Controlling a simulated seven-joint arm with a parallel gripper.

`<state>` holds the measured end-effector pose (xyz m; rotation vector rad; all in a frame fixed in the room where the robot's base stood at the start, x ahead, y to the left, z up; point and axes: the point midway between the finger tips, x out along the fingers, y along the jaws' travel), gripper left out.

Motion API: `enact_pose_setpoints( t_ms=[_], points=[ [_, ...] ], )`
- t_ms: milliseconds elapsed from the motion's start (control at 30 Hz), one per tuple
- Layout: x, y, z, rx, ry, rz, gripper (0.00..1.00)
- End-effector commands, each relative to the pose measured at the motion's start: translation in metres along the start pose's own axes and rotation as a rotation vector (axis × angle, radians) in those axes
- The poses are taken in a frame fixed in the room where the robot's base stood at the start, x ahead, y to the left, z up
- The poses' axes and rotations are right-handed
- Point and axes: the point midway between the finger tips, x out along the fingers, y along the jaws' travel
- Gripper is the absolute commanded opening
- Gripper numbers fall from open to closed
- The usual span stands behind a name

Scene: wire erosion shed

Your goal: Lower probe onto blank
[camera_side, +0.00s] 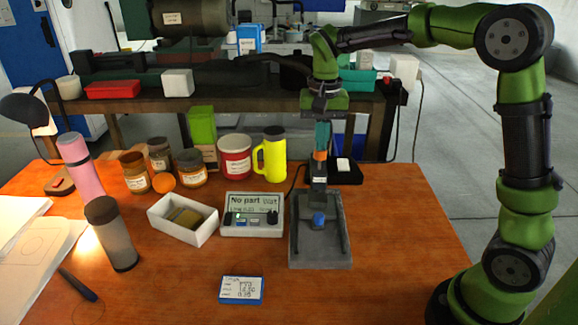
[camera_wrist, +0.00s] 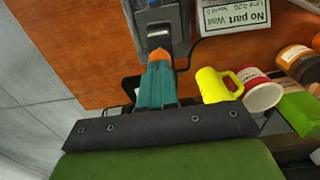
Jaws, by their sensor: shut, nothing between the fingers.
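My gripper (camera_side: 320,155) is shut and empty, pointing down at the top of the grey gauge stand (camera_side: 334,258). In the wrist view its teal fingers with orange tips (camera_wrist: 158,54) meet in front of the stand (camera_wrist: 178,40). I cannot tell whether the tips touch the stand's column. The stand carries a blue part (camera_side: 319,220) low on its front; the probe itself is not clearly distinguishable. A white open tray (camera_side: 170,228) left of the readout holds a flat, dull metal piece (camera_side: 187,216), possibly the blank. The readout (camera_side: 252,214) shows "No part" and "Wait".
A yellow mug (camera_side: 272,155), a red-and-white tin (camera_side: 235,156) and several jars stand behind the readout. A dark bottle (camera_side: 110,235) and pink bottle (camera_side: 80,165) are at left. A blue-edged card (camera_side: 241,290) lies in front. The table's right side is clear.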

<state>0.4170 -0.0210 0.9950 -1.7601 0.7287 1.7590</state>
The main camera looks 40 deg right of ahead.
Motion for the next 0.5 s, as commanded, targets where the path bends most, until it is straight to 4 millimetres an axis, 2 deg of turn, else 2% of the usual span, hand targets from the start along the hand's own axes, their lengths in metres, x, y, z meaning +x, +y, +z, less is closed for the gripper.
enact_pose_setpoints(
  t_ms=[267,500],
  points=[
    [0.005,0.0,0.0,-0.001,0.0,0.001,0.0],
    [-0.01,0.0,0.0,0.0,0.001,0.0,0.0]
  ],
)
